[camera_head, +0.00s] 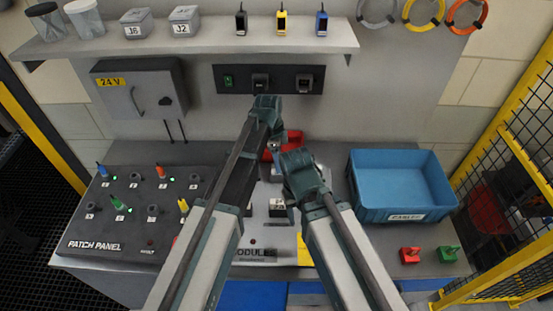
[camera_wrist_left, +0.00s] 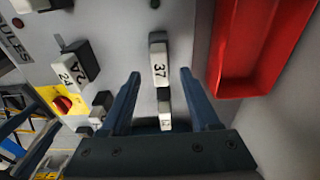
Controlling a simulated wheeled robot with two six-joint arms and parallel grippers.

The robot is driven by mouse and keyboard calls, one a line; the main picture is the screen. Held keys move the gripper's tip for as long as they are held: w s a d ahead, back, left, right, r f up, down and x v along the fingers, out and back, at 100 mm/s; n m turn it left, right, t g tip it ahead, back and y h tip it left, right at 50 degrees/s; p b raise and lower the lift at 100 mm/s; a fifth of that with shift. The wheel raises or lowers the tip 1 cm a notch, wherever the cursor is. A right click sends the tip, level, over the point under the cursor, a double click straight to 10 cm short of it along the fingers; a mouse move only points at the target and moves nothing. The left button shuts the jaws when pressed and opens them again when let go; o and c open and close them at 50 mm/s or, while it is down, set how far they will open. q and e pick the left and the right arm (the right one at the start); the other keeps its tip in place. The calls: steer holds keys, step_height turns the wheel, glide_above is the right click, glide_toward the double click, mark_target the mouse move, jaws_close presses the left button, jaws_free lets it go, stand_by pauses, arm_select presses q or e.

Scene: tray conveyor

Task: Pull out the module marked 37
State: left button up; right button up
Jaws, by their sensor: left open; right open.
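The module marked 37 (camera_wrist_left: 159,62) shows in the left wrist view as a small block with a white label and a dark end, seated in the grey panel. My left gripper (camera_wrist_left: 159,74) is open, its two blue fingers on either side of the line to this module, with no visible contact. In the head view my left gripper (camera_head: 268,108) is the higher one, its fingers hidden. My right gripper (camera_head: 300,165) is lower and to the right; its fingertips are not clear there. In the head view the number 37 cannot be read.
A module with a white label (camera_wrist_left: 75,66) and another (camera_wrist_left: 165,116) are close to module 37. A red tray (camera_wrist_left: 222,80) lies just right of it. A blue bin (camera_head: 402,214) stands to the right, the patch panel (camera_head: 120,235) to the left, a shelf (camera_head: 190,38) above.

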arm_select(q)
steer(key=f+b, duration=0.3)
steer(key=f, duration=0.1)
steer(key=shift+d, duration=0.25)
arm_select(e)
step_height(320, 180, down, 4)
steer(key=shift+f, duration=0.1)
arm_select(q)
steer(key=shift+c, duration=0.3)
jaws_close()
steer(key=shift+r, duration=0.15)
arm_select(e)
steer(key=shift+r, duration=0.25)
arm_select(q)
steer(key=shift+r+p, duration=2.45)
steer(key=shift+p, duration=0.2)
arm_select(e)
steer(key=shift+r, duration=2.45)
arm_select(q)
steer(key=shift+r, duration=0.1)
arm_select(e)
steer(key=shift+r, duration=0.1)
arm_select(q)
step_height(320, 180, up, 4)
steer(key=p, duration=0.4)
arm_select(e)
step_height(320, 180, up, 4)
steer(key=shift+f, duration=0.1)
